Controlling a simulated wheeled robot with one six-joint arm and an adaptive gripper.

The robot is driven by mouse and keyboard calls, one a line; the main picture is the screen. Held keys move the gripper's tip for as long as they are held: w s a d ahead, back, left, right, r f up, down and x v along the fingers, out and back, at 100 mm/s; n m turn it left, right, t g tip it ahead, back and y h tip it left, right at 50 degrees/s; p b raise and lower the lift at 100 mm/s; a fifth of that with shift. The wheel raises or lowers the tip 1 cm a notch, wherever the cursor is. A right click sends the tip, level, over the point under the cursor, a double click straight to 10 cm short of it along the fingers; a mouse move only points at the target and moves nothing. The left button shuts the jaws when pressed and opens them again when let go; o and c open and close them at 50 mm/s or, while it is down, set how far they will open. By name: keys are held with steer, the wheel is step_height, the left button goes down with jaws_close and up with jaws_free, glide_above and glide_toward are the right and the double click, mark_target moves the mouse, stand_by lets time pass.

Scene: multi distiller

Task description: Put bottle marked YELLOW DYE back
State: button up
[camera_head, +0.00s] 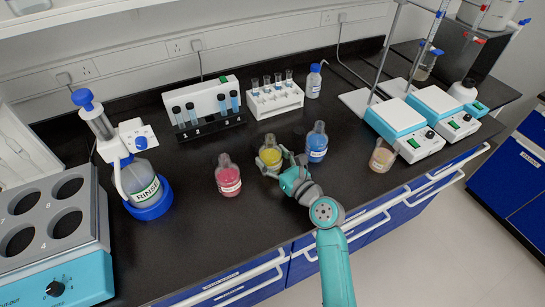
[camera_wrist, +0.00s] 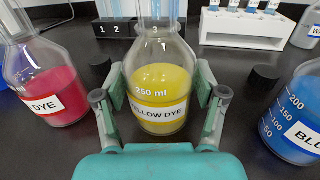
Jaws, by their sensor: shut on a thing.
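The YELLOW DYE bottle (camera_head: 270,153) is a clear glass flask with yellow liquid and a white label. It is upright between the pink and blue bottles, and in the wrist view (camera_wrist: 160,90) its label faces me. My gripper (camera_head: 271,163) is shut on it, with one finger on each side of its body in the wrist view (camera_wrist: 161,108). I cannot tell whether its base touches the counter. The pink dye bottle (camera_head: 228,178) stands to its left. The blue dye bottle (camera_head: 317,143) stands to its right.
Tube racks (camera_head: 205,118) (camera_head: 273,100) and a small blue-capped bottle (camera_head: 313,82) stand behind.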

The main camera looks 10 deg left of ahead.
steer(key=shift+f, duration=0.1)
steer(key=o, duration=1.6)
steer(key=v, duration=1.2)
